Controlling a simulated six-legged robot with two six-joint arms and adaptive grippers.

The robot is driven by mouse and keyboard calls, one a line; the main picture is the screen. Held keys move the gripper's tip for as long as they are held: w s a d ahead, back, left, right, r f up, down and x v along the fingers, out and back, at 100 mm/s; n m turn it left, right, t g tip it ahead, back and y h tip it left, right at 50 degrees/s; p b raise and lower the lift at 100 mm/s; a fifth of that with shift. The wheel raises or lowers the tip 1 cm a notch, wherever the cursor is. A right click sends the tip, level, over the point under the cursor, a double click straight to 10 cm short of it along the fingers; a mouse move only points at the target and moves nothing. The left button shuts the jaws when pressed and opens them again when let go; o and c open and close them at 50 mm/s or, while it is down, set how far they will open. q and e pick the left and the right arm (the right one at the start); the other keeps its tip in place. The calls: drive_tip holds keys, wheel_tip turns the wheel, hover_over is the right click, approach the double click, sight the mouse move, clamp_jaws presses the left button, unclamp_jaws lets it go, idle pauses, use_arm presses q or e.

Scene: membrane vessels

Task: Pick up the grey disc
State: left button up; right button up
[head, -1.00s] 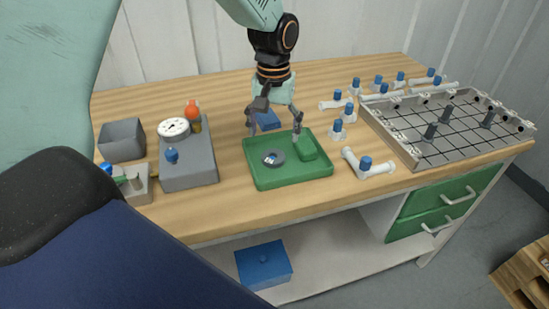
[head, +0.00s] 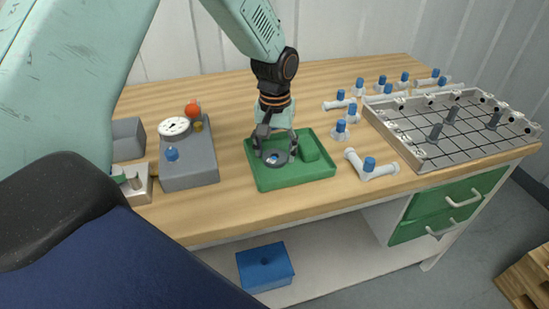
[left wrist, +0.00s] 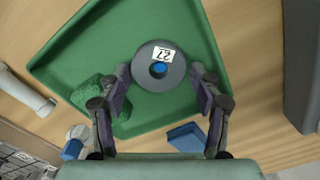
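The grey disc (head: 275,158) lies in the green tray (head: 290,183) on the bench. In the left wrist view the disc (left wrist: 147,72) shows a white label reading 27 and a blue centre. My left gripper (head: 275,150) is above the tray with its fingers spread on either side of the disc. In the left wrist view the fingers of this gripper (left wrist: 162,92) are apart, with gaps between them and the disc. My right gripper is in neither view.
A green block (head: 309,149) lies in the tray, right of the disc. A grey box with a dial (head: 188,165) stands left of the tray. White fittings with blue caps (head: 370,165) and a gridded rack (head: 455,130) are to the right. A blue block (left wrist: 186,137) lies behind the tray.

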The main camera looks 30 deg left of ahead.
use_arm(q)
drive_tip(key=shift+s+d+r, duration=0.1)
drive_tip(key=c, duration=0.8)
